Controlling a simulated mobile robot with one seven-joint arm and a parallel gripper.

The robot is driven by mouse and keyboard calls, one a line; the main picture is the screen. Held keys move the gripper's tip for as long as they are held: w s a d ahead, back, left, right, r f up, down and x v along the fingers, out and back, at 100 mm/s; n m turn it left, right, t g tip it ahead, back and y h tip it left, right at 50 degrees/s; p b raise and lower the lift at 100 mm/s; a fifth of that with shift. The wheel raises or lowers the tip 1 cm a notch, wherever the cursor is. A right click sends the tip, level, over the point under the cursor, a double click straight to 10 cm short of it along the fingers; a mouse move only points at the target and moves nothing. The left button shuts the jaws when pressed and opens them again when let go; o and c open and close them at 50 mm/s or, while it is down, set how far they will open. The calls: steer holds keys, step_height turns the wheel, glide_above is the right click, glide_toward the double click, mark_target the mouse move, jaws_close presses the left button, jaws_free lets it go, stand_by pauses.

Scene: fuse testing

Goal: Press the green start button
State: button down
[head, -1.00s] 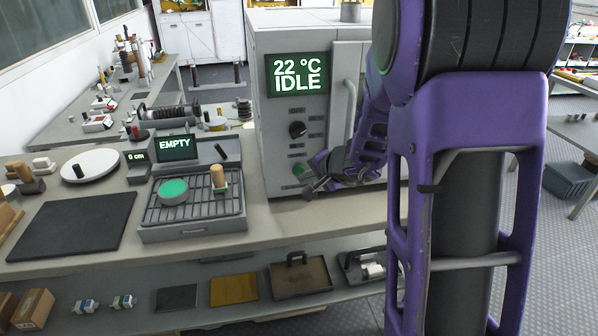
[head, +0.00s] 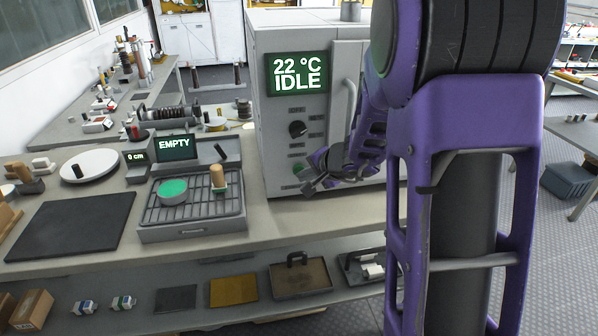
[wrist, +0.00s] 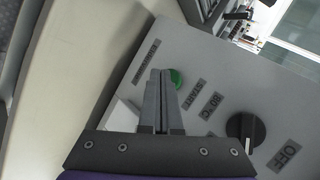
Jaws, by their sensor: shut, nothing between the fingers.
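The green start button (wrist: 177,78) is on the front panel of the grey oven (head: 283,135). In the wrist view it shows just past and to the right of my fingertips, partly covered by them. In the head view the button (head: 299,170) is a small green patch just above my gripper (head: 307,189). My gripper is shut and empty, with its fingers (wrist: 160,72) together and pointing at the panel close to the button. I cannot tell whether the fingertips touch it. The oven display (head: 297,74) reads 22 °C IDLE.
A black dial (wrist: 245,131) with labels is beside the button on the panel. The oven door handle (head: 351,100) is right of the controls. A grilled tray (head: 190,233) with a green disc (head: 173,191) and wooden-handled piece stands left of the oven on the bench.

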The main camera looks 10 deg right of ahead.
steer(key=shift+w, duration=0.4)
steer(key=shift+s, duration=0.15)
stand_by(0.5)
steer(key=shift+s+b, duration=0.75)
steer(key=shift+s+b, duration=1.1)
steer(key=shift+s, duration=1.4)
